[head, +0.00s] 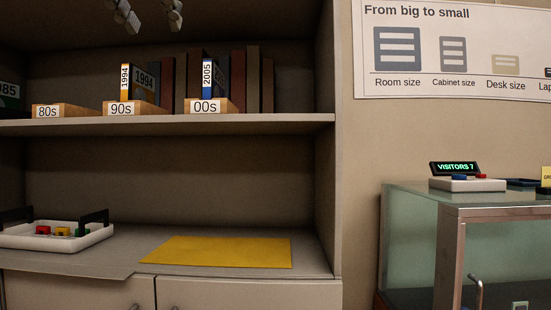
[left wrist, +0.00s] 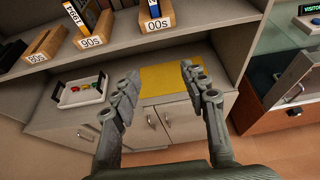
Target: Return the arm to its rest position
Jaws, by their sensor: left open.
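My left gripper (left wrist: 160,98) shows in the left wrist view with its two fingers spread wide apart and nothing between them. It hangs in front of the cabinet, with the yellow mat (left wrist: 165,78) beyond the gap. In the head view only its fingertips (head: 147,14) show at the top edge, above the upper shelf. My right gripper is in neither view.
The upper shelf (head: 170,122) holds wooden blocks marked 80s (head: 48,111), 90s and 00s, with upright cases and books. A white tray (head: 60,240) with small coloured pieces sits beside the yellow mat (head: 215,252) below. A glass display case (head: 410,235) stands right.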

